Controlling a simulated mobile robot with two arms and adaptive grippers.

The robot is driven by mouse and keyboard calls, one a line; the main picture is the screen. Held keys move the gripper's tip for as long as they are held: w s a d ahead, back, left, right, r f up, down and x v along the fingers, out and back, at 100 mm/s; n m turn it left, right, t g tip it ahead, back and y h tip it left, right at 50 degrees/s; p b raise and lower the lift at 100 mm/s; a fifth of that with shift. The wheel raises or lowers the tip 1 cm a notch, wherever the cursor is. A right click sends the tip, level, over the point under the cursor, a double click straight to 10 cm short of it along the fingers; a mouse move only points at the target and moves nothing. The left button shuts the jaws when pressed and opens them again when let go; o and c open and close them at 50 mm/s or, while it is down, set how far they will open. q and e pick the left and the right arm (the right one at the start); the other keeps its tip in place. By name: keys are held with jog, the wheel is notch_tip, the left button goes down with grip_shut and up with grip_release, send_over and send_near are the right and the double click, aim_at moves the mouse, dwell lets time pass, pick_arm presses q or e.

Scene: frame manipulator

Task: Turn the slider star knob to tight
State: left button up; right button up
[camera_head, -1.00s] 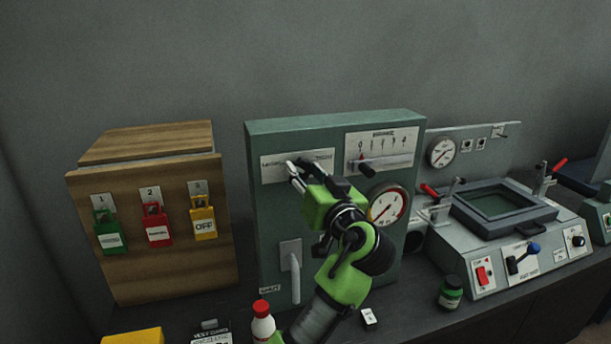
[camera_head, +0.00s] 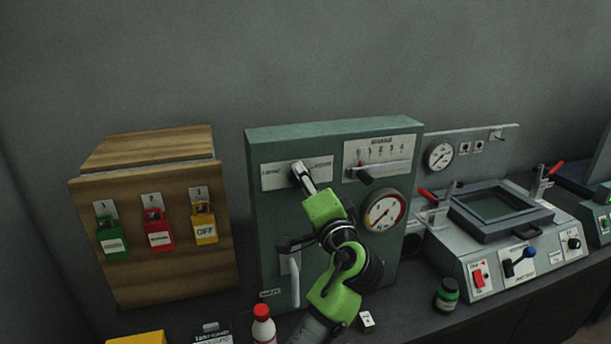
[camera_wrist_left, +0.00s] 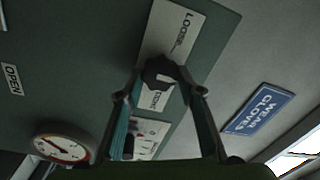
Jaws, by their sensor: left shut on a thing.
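The dark star knob (camera_wrist_left: 160,72) sits on a white label plate (camera_head: 272,178) at the upper left of the green cabinet's face. In the left wrist view the plate reads LOOSE at one end; the word at its other end is partly hidden. My left gripper (camera_head: 300,170) reaches up to the plate. In the left wrist view its fingertips (camera_wrist_left: 158,88) close in on both sides of the knob, shut on it. In the head view the fingers hide most of the knob. My right gripper is not in view.
On the green cabinet (camera_head: 335,132) are a slider lever (camera_head: 364,175), a round gauge (camera_head: 384,212) and a grey handle (camera_head: 294,280). A wooden box (camera_head: 150,255) with colored locks stands left. A red-capped bottle (camera_head: 263,325) and a green jar (camera_head: 448,294) stand in front.

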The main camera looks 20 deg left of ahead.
pick_arm(q)
jog(key=shift+a+r+m+t+h+p, duration=0.15)
jog(key=shift+m+p, duration=0.55)
jog(key=shift+m, duration=1.9)
jog(key=shift+m+t+h+p, duration=0.2)
jog(key=shift+m+p, duration=0.5)
jog(key=shift+m, duration=1.9)
jog(key=shift+a+r+m+g+h+p, duration=0.2)
jog(key=shift+m+p, duration=0.5)
jog(key=shift+m, duration=1.9)
jog(key=shift+d, duration=0.15)
jog(key=o, duration=1.1)
jog(key=shift+f, duration=0.1)
jog(key=shift+w+f+h, duration=0.1)
jog(key=shift+f+h, duration=0.15)
jog(key=shift+f, duration=0.05)
jog(key=v, duration=1.2)
jog(key=shift+f, duration=0.15)
